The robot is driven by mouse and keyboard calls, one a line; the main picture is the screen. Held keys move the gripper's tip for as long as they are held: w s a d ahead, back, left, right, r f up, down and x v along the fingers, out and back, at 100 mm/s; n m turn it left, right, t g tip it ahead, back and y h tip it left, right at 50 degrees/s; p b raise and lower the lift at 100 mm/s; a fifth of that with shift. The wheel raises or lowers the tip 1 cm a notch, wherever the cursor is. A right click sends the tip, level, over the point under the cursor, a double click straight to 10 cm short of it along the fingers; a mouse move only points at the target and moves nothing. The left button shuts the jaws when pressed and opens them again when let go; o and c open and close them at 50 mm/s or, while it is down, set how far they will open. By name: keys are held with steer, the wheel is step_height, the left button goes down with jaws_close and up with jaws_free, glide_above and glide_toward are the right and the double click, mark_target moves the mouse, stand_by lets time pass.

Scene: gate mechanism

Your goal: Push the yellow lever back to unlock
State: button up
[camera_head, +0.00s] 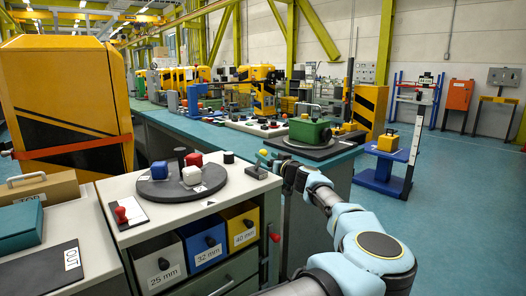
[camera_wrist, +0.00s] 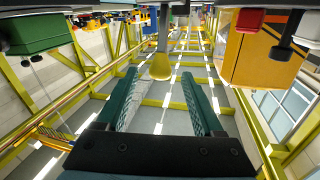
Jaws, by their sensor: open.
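The yellow lever shows as a small yellow knob (camera_head: 263,152) at the right end of the grey cabinet in the head view. In the wrist view the yellow knob (camera_wrist: 161,66) hangs from a grey stem in this upside-down picture, between the tips of my two green fingers. My gripper (camera_head: 270,161) reaches in from the right at the lever; its fingers are open (camera_wrist: 160,76), with a gap on both sides of the knob. I cannot tell how deep the knob sits between the fingers. The lever's base is partly hidden by my gripper.
A dark round plate (camera_head: 160,190) with red, white and blue blocks lies on the cabinet, left of the lever. A red-handled piece (camera_head: 122,214) stands at its front left. A green box (camera_head: 309,131) sits on the counter behind my arm. Coloured bins are below.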

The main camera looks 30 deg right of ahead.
mark_target(265, 155)
steer(key=shift+w+d+p, duration=0.1)
steer(key=shift+w+p, duration=0.35)
steer(key=shift+w, duration=1.5)
steer(key=shift+c, duration=0.3)
jaws_close()
